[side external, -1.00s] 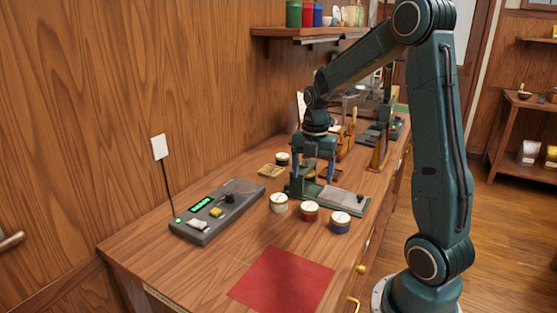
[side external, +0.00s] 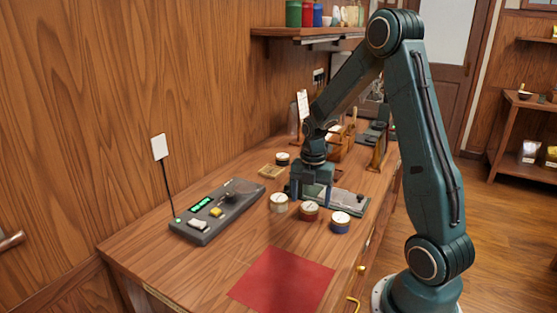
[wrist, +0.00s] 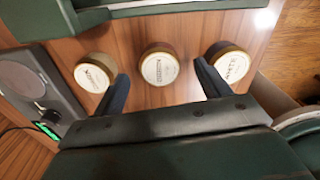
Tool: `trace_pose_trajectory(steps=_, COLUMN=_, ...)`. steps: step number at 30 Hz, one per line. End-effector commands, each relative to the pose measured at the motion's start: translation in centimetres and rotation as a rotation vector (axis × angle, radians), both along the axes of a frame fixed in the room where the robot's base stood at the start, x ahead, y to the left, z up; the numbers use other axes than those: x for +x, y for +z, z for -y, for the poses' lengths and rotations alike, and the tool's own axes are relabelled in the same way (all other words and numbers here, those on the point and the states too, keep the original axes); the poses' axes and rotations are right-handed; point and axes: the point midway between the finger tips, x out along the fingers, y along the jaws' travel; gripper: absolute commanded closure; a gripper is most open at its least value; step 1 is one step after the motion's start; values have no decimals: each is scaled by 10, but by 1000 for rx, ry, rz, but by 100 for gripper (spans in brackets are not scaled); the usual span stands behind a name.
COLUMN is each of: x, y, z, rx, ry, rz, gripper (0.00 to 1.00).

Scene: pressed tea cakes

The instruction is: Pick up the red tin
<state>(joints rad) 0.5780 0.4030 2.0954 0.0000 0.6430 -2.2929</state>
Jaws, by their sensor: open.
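The red tin (side external: 309,212), with a pale labelled lid, stands upright in the middle of a row of three on the wooden counter. My gripper (side external: 311,201) points down just behind and above the red tin, open and empty. I cannot tell the exact height gap.
A grey scale (side external: 208,218) with a green display lies to the left. A red mat (side external: 283,280) lies clear in front. A dark tin (side external: 283,159) and a small wooden tray (side external: 271,171) are farther back.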

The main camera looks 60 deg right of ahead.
Motion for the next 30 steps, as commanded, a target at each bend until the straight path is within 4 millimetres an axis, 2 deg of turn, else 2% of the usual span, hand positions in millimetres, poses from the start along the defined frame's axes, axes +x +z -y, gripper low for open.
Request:
trace_pose_trajectory(steps=9, x=1, y=-33, z=0, rx=2, ry=0, rz=-2, gripper=25)
trace_pose_trajectory(steps=26, x=1, y=-36, z=0, rx=1, ry=0, rz=0, gripper=25)
trace_pose_trajectory(steps=27, x=1, y=-36, z=0, rx=1, ry=0, rz=0, gripper=26)
trace_pose_trajectory(steps=30, x=1, y=-36, z=0, rx=1, ry=0, rz=0, gripper=46)
